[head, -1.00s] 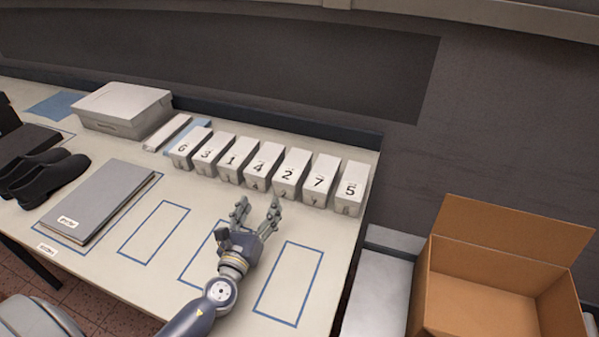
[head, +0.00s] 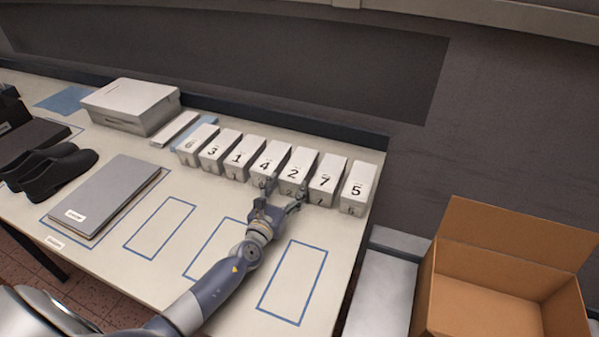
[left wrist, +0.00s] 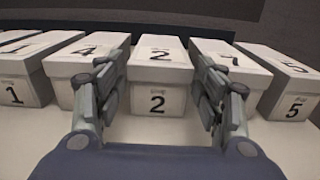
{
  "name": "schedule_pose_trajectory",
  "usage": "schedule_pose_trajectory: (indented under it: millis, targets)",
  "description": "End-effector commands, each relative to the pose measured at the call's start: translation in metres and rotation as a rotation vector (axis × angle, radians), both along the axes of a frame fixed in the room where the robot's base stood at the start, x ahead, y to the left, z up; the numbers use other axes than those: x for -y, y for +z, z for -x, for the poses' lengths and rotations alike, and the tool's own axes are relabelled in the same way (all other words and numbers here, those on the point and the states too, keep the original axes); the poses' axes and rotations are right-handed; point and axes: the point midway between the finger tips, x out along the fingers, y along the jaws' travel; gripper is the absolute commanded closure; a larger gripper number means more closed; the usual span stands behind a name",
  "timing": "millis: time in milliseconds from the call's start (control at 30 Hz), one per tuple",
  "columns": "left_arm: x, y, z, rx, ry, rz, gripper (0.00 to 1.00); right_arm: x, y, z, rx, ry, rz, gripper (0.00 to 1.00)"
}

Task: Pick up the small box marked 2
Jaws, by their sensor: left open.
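The small white box marked 2 (head: 298,168) stands in a row of like boxes on the table, between the boxes marked 4 (head: 271,160) and 7 (head: 327,176). In the left wrist view the box marked 2 (left wrist: 160,75) is centred, with its number on the top and front. My left gripper (head: 283,192) is open at its front. Its fingers (left wrist: 160,90) stand on either side of the box, partly over the fronts of its neighbours. I cannot tell whether they touch it. My right gripper is not in view.
Boxes marked 1 (head: 239,158) and 5 (head: 357,188) stand in the same row. A grey binder-like case (head: 106,196), black shoes (head: 55,172) and a larger lidded box (head: 131,105) are at left. An open cardboard box (head: 497,275) is at right.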

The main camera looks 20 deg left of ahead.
Motion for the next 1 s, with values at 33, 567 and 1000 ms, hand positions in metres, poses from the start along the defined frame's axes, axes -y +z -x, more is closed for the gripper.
schedule_pose_trajectory:
  millis: [33, 567, 1000]
  targets:
    - [0.0, 0.001, -0.007, 0.001, 0.0, -0.001, 0.37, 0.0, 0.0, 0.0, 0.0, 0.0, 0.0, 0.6]
    - [-0.001, 0.0, -0.019, 0.0, 0.0, 0.0, 0.64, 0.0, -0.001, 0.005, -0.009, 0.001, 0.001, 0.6]
    - [-0.001, 0.006, -0.019, 0.001, 0.0, 0.002, 0.71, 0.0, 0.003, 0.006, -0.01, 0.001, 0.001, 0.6]
